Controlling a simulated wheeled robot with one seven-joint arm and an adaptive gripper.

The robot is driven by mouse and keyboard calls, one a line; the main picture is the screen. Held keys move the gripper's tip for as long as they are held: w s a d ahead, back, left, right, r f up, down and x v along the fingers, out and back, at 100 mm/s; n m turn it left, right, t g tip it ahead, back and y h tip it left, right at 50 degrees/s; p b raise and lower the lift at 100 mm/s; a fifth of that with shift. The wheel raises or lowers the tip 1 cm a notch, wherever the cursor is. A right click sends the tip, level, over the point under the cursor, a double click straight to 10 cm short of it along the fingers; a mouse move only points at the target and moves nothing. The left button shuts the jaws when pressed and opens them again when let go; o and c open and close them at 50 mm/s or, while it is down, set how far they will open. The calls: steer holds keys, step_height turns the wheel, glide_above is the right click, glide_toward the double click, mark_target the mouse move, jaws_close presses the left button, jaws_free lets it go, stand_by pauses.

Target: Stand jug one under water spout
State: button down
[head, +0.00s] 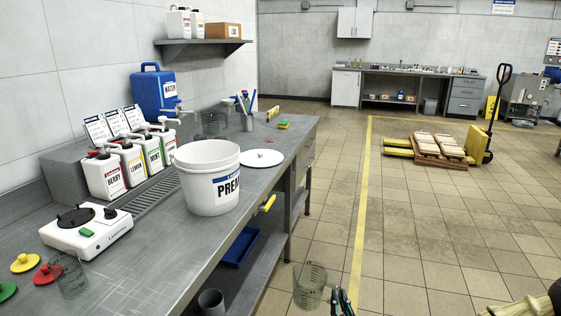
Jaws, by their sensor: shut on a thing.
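A clear measuring jug (309,287) is upright at the bottom of the head view, off the counter's front edge and over the floor. My gripper (341,299) is shut on its right side, apparently at the handle; the grip is partly cut off by the frame. The blue water container (148,95) stands on the back of the counter, with its spout (181,108) on its right side. A second clear jug (214,122) stands to the right of that spout. A third clear jug (70,276) stands at the counter's near left. I cannot read any jug's number.
A white bucket (208,190) and a flat white lid (262,158) occupy the counter's middle. Several pump bottles (131,163) line the back. A white hot plate (86,231), coloured lids (47,272) and a pen cup (247,122) also stand there.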

steer(key=s+r+p, duration=1)
steer(key=r+p, duration=0.1)
steer(key=p, duration=0.3)
steer(key=shift+s+d+r, duration=0.25)
steer(key=shift+s+r, duration=0.05)
steer(key=shift+s+a, duration=0.1)
steer(key=shift+a, duration=0.05)
